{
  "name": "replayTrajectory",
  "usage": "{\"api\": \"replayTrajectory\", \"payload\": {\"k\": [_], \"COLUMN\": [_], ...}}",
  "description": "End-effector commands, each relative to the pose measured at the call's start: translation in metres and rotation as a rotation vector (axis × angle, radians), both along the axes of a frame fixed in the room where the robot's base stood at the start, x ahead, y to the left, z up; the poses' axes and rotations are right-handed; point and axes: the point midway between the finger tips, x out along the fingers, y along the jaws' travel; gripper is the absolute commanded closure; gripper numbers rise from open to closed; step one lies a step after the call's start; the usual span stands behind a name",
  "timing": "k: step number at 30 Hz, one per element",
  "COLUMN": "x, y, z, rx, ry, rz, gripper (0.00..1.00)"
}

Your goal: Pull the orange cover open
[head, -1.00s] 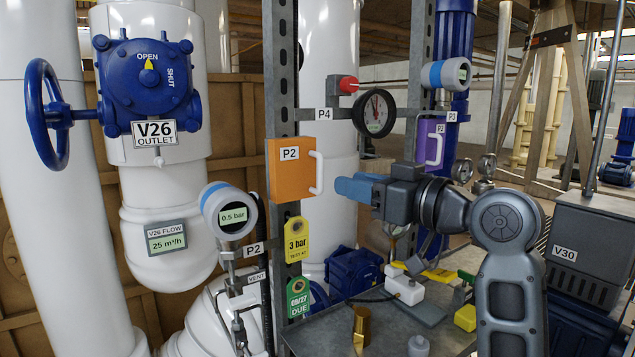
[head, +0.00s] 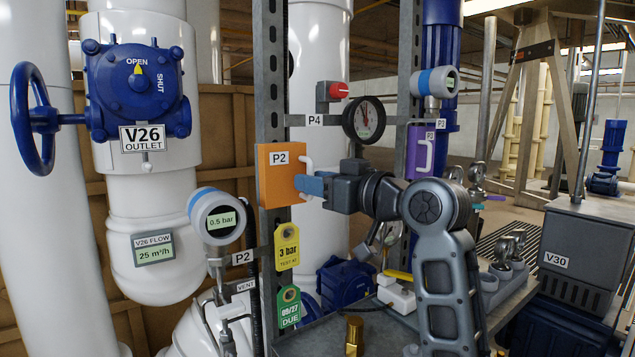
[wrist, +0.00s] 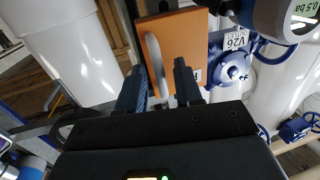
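The orange cover (head: 274,183), labelled P2, is on the grey upright post and looks closed. Its white bar handle (head: 308,164) stands upright on its right side. My gripper (head: 305,184) is at the handle, with its blue fingers hiding the handle's middle in the head view. In the wrist view, my gripper (wrist: 158,68) is open, and the white handle (wrist: 154,58) lies between the two fingers with a gap on each side. The orange cover (wrist: 185,45) fills the space beyond the fingertips. I cannot tell whether either finger touches the handle.
The P2 gauge (head: 217,216) is left of the cover and the P4 dial (head: 364,120) is above my gripper. A purple cover (head: 420,151) is to the right. Yellow (head: 287,246) and green (head: 287,307) tags hang below. A metal bench (head: 330,333) is underneath.

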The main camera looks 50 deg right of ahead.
Motion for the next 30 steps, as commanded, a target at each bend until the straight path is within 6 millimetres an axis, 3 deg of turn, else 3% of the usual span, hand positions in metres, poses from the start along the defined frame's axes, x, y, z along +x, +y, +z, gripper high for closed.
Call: {"api": "replayTrajectory", "payload": {"k": [11, 30], "x": [-0.0003, -0.0004], "y": [-0.0001, -0.0003], "z": [0.0000, 0.0000], "rx": [0.000, 0.000], "ry": [0.000, 0.000], "rz": [0.000, -0.001], "gripper": [1.00, 1.00]}}
